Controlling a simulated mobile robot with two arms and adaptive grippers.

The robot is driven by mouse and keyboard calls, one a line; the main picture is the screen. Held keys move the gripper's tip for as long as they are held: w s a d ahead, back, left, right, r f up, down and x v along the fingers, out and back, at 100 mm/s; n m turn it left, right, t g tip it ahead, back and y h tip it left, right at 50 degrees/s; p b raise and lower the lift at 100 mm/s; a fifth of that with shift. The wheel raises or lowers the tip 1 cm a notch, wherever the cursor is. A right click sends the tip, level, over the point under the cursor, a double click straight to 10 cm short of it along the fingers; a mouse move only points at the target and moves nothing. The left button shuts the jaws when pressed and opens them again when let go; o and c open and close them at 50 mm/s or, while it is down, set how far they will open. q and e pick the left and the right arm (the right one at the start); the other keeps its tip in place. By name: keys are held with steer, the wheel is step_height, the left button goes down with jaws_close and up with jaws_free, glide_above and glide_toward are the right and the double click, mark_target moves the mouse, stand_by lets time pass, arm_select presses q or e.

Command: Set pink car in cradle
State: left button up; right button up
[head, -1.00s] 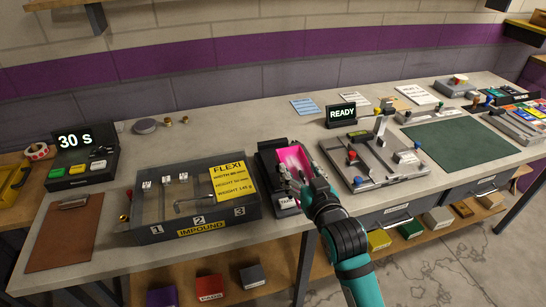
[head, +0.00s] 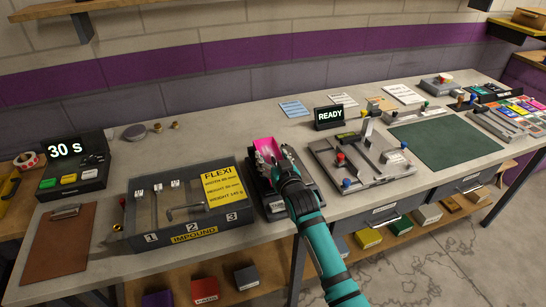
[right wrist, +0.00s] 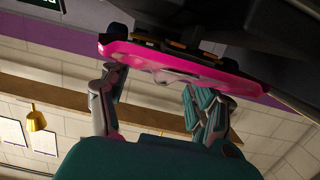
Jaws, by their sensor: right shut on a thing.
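The bright pink car (head: 267,148) is over the far part of a dark stand (head: 277,208) in the middle of the bench. My right gripper (head: 276,163) is shut on the car from its near side and hides part of it. In the right wrist view the pink car (right wrist: 185,62) spans the picture, with a finger of my right gripper (right wrist: 155,95) on each side. A dark body fills the corner beyond the car. I cannot tell whether the car touches the stand. My left gripper is not in view.
A grey fixture (head: 350,172) with knobs and a READY display (head: 329,117) stands right of the stand. The impound box (head: 135,242) stands close on its left. A green mat (head: 440,140) lies bare at the right. The bench behind the stand is mostly clear.

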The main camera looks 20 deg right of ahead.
steer(key=shift+f, duration=0.4)
steer(key=o, duration=1.2)
steer(key=shift+o, duration=0.2)
steer(key=shift+r, duration=0.15)
steer(key=s+r+b, duration=0.1)
steer(key=s+r, duration=0.1)
steer(key=s, duration=1)
steer(key=shift+d+r, duration=0.15)
steer(key=shift+r, duration=0.05)
